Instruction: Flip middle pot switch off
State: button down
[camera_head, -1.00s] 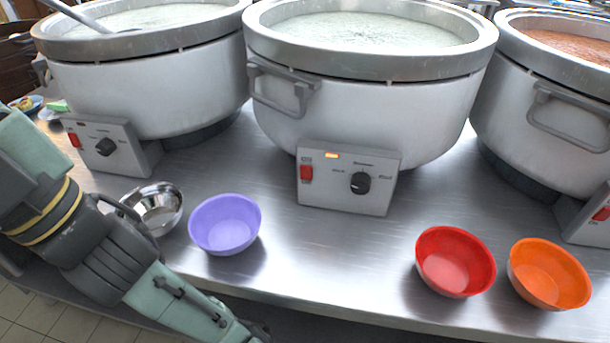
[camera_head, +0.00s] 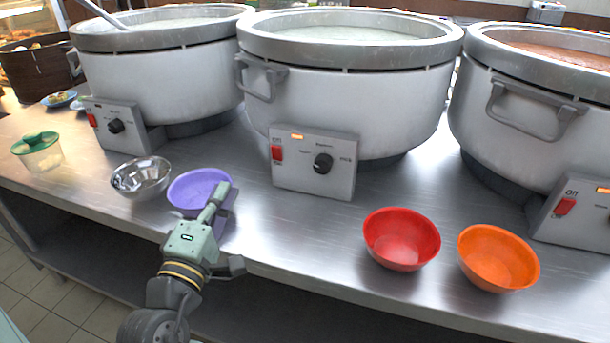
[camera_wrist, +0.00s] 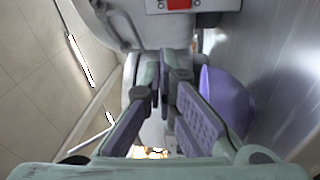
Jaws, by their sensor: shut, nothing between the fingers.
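The middle pot (camera_head: 345,95) is a large white stockpot with a grey rim. Its control box (camera_head: 315,180) has a red switch (camera_head: 277,153), a black knob (camera_head: 323,163) and a glowing orange light (camera_head: 297,136). In the head view my gripper (camera_head: 220,190) is over the right side of the purple bowl (camera_head: 190,183), left of and in front of the box, apart from the switch. In the wrist view my gripper (camera_wrist: 165,62) is shut and empty. A red switch (camera_wrist: 178,4) on a control box is cut off at the top there; the purple bowl (camera_wrist: 225,98) is beside the fingers.
The left pot (camera_head: 165,80) and right pot (camera_head: 540,120) have similar boxes. A steel bowl (camera_head: 141,178), red bowl (camera_head: 401,240) and orange bowl (camera_head: 497,259) stand along the counter's (camera_head: 330,230) front. The counter before the middle box is clear.

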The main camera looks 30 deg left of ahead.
aim_at(277, 152)
jog(key=d+f+h, duration=0.1)
jog(key=d, duration=0.1)
jog(key=d+f+h, duration=0.1)
jog(key=shift+w+d+f+h, duration=0.15)
jog(key=shift+d+h, duration=0.15)
jog(key=shift+d, duration=0.05)
jog(key=shift+a, duration=0.1)
jog(key=p+x, duration=0.3)
jog(key=x, duration=0.9)
jog(key=shift+w+a, duration=0.1)
jog(key=shift+w, duration=0.2)
jog(key=shift+w+a, duration=0.15)
jog(key=shift+w, duration=0.5)
jog(key=shift+r, duration=0.2)
